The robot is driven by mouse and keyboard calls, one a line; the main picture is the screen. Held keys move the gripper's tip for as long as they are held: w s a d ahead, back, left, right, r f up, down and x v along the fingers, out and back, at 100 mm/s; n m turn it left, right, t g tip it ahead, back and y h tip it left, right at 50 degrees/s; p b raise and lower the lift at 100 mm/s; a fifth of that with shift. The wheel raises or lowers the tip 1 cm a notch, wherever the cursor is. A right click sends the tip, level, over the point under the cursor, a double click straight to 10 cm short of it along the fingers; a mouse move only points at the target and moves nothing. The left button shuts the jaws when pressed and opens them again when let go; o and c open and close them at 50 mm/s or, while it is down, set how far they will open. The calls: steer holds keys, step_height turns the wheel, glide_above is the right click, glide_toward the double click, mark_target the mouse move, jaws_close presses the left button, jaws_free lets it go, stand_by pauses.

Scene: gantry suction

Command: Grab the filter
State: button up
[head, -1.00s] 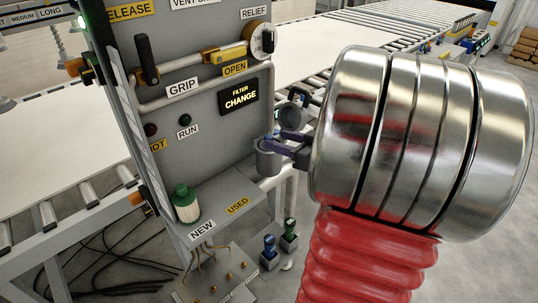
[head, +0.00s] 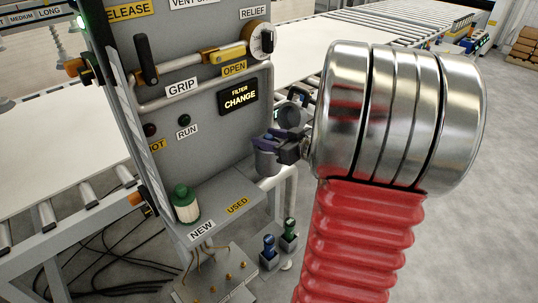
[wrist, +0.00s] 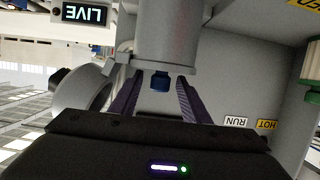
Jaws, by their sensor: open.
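A grey cylindrical filter housing (head: 266,162) sits on the pipe at the panel's right edge, its round lid (head: 289,114) swung open. In the wrist view, a small dark blue part (wrist: 160,82) shows at the housing's (wrist: 166,40) mouth, probably the top of a filter inside; its body is hidden. My gripper (head: 266,140) is open at the housing's top. In the wrist view, its purple fingers stand either side of the blue part, with gaps showing. A white filter with a green cap (head: 186,203) stands on the shelf by the NEW label.
The grey panel (head: 205,120) shows a lit FILTER CHANGE sign (head: 239,97). The shelf's USED area (head: 237,205) looks bare. A pipe with a yellow-marked lever (head: 215,55) crosses above. Conveyor rollers (head: 340,40) lie behind, and small blue and green items (head: 278,243) stand low down.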

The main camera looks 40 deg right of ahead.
stand_by(0.5)
jaws_close()
stand_by(0.3)
